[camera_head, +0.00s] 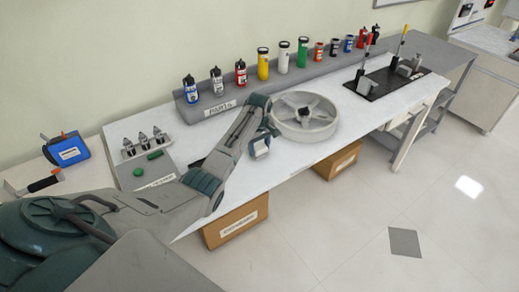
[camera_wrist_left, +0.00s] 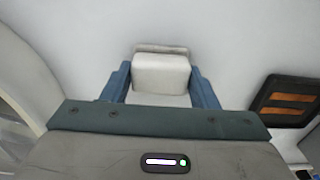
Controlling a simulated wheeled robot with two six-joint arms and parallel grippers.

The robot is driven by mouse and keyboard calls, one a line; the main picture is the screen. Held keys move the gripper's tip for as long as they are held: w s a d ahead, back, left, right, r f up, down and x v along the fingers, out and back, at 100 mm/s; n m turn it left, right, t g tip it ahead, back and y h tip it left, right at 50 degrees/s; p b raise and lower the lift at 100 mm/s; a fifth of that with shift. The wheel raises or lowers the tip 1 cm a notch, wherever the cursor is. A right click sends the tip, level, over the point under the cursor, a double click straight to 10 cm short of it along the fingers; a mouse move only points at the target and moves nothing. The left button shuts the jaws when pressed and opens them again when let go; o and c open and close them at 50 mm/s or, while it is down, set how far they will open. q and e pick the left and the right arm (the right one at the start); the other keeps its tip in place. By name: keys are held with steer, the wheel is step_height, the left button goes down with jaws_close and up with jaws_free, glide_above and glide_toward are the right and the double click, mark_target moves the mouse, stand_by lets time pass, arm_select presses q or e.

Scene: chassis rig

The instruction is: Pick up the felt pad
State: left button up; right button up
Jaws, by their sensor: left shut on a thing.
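A pale, whitish block with a grey strip along its far edge, which I take to be the felt pad (camera_wrist_left: 161,73), sits between the two blue fingers of my left gripper (camera_wrist_left: 160,85). The fingers are shut on its two sides. In the head view my left gripper (camera_head: 261,143) is over the white bench, just left of the spoked wheel, and the pad shows there only as a small light patch. I cannot tell whether the pad is touching the bench. My right gripper is in neither view.
The grey spoked wheel (camera_head: 304,117) stands close to the right of my gripper. A dark tray with orange strips (camera_wrist_left: 285,101) lies to the right in the wrist view. Several bottles line the grey rack (camera_head: 190,110) behind. A black fixture plate (camera_head: 378,84) is farther right.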

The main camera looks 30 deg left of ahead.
mark_target(262, 147)
arm_select(q)
steer(key=shift+r, duration=0.4)
steer(key=shift+d+r+b, duration=0.35)
steer(key=shift+r+b, duration=0.2)
steer(key=shift+r, duration=0.05)
steer(key=shift+d+r+b, duration=0.3)
steer(key=shift+r+b, duration=0.2)
steer(key=shift+r, duration=0.1)
steer(key=d+b, duration=0.1)
steer(key=d, duration=0.3)
steer(key=d+r+b, duration=0.1)
steer(key=d, duration=0.4)
steer(key=d+b, duration=0.2)
steer(key=d, duration=0.2)
steer(key=shift+w+d+r, duration=0.2)
steer(key=shift+w, duration=0.1)
steer(key=shift+d+r, duration=0.2)
steer(key=shift+d, duration=0.5)
steer(key=o, duration=0.4)
steer(key=shift+c, duration=1.4)
